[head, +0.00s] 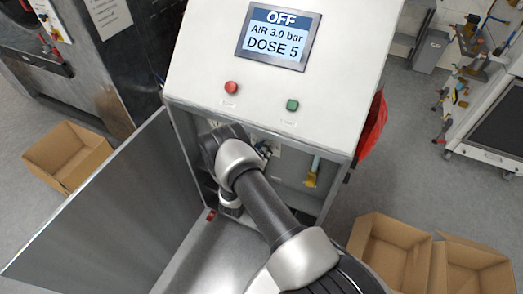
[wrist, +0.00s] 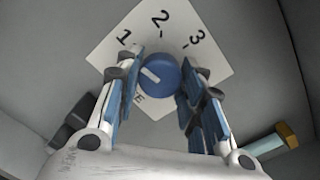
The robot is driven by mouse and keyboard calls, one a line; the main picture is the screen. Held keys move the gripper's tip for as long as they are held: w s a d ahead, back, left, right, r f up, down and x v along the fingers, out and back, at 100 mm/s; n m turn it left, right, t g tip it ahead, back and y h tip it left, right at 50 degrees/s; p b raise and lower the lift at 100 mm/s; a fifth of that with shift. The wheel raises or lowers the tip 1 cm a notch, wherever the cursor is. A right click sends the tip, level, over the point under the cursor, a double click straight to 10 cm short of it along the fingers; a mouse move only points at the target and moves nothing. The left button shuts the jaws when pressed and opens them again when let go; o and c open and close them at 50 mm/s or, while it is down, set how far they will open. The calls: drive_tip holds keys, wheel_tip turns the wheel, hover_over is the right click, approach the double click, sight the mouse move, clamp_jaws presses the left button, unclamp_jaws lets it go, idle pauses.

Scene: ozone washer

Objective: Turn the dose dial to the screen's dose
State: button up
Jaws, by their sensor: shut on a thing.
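The dose dial (wrist: 157,78) is a round blue knob in the wrist view, with a white pointer line slanting to the upper left, roughly toward the 1. It sits on a white tilted plate (wrist: 205,50) marked 1, 2 and 3; lower markings are mostly hidden by my fingers. My gripper (wrist: 161,84) is shut on the dial, one finger on each side. In the head view my arm reaches into the open cabinet and hides the dial. The screen (head: 278,37) reads OFF, AIR 3.0 bar, DOSE 5.
A red button (head: 231,88) and a green button (head: 293,105) are on the sloped panel. The open cabinet door (head: 105,205) stands at left. A yellow handle (head: 312,172) hangs inside the cabinet, right of my arm. Cardboard boxes (head: 390,250) stand on the floor.

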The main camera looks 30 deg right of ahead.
drive_tip(key=c, duration=0.5)
drive_tip(key=shift+o, duration=0.2)
drive_tip(key=shift+f+m+b, duration=0.1)
drive_tip(key=shift+m+b, duration=0.2)
drive_tip(key=shift+m, duration=0.1)
drive_tip(key=shift+w+a+r+n+g+h+b, duration=0.15)
drive_tip(key=shift+n+b, duration=1.8)
drive_tip(key=shift+n, duration=3.4)
drive_tip(key=shift+s+d+r+n+g+h+b, duration=0.2)
drive_tip(key=shift+n+b, duration=1.75)
drive_tip(key=shift+n, duration=3.35)
drive_tip(key=shift+w+a+f+n+g+y+b, duration=0.2)
drive_tip(key=shift+n+b, duration=1.75)
drive_tip(key=shift+n, duration=3.4)
drive_tip(key=shift+r, duration=0.15)
